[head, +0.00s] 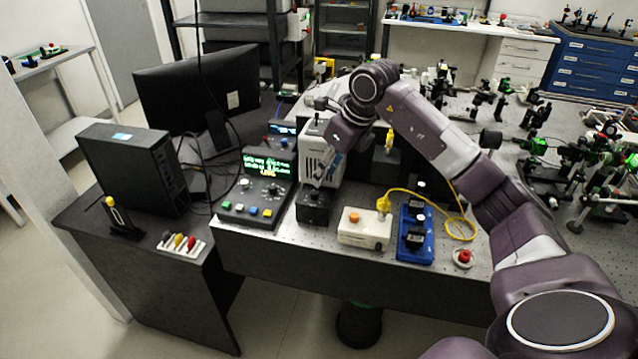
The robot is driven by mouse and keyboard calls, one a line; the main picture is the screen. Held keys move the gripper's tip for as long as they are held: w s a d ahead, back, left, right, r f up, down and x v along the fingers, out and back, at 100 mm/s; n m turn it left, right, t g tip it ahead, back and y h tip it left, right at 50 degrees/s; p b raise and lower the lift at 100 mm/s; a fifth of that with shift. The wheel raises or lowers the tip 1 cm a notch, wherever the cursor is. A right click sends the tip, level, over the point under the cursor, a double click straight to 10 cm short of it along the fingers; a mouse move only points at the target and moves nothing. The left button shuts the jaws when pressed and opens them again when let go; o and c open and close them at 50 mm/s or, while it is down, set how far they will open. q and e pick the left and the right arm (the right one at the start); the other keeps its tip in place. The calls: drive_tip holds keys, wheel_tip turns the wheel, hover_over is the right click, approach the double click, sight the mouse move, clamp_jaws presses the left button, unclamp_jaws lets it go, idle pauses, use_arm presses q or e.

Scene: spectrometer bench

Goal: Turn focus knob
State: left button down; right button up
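My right arm comes in from the right and bends down over the bench. No label marks the focus knob at this size. A grey control console (247,212) with a green-text display and several knobs and coloured buttons stands to the left. My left gripper is not in view.
A white box with an orange button (365,232), a blue fixture (416,236) with a yellow cable, and a red stop button (463,257) line the front edge. A computer tower (134,166) and monitor stand left. Optical parts crowd the right.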

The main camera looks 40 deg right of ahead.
drive_tip(key=shift+v, duration=2.4)
